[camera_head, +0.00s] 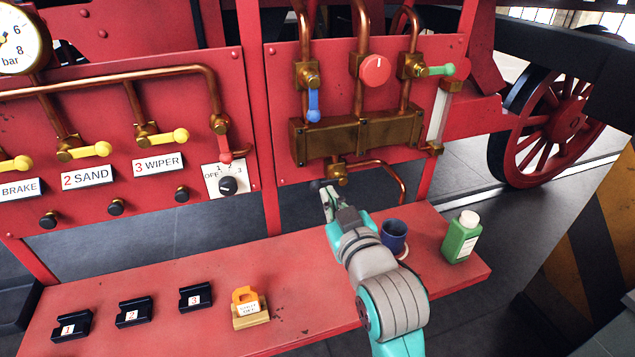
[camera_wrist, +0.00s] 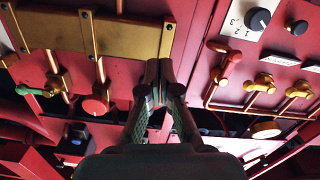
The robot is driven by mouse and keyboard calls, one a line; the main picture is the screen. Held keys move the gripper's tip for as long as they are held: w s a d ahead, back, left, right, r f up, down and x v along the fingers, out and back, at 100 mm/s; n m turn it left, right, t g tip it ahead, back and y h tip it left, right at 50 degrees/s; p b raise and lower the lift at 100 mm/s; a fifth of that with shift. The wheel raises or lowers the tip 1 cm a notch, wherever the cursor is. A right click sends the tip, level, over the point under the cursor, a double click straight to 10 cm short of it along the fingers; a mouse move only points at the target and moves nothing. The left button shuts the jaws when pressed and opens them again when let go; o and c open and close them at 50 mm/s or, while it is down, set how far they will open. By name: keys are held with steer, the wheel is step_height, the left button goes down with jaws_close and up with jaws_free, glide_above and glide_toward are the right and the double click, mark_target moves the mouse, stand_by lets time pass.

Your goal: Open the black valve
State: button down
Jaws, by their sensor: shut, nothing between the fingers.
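The black valve is a brass body (camera_head: 337,174) under the brass manifold, with a dark lever whose round end (camera_head: 317,185) points left. Its lever is partly covered by my fingertips, and I cannot tell whether they touch it. My gripper (camera_head: 328,193) is just below the brass body, with its fingers shut and nothing between them. The wrist view shows the shut fingers (camera_wrist: 159,72) against the red panel, beside the brass manifold (camera_wrist: 90,36); I cannot make out the black lever there.
Above are a blue lever (camera_head: 314,104), a red round knob (camera_head: 375,71) and a green lever (camera_head: 437,70). A copper pipe (camera_head: 385,172) curves right of the valve. Below, a blue cup (camera_head: 394,236) and green bottle (camera_head: 462,238) stand on the red shelf (camera_head: 190,265).

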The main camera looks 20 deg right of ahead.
glide_above(328, 183)
steer(key=s+a, duration=0.3)
steer(key=a, duration=0.1)
steer(key=shift+w+a+f, duration=0.1)
steer(key=shift+w+f, duration=0.1)
steer(key=shift+f, duration=0.1)
steer(key=f, duration=0.3)
steer(key=shift+w+d+f, duration=0.15)
steer(key=shift+d+f, duration=0.2)
steer(key=shift+f, duration=0.05)
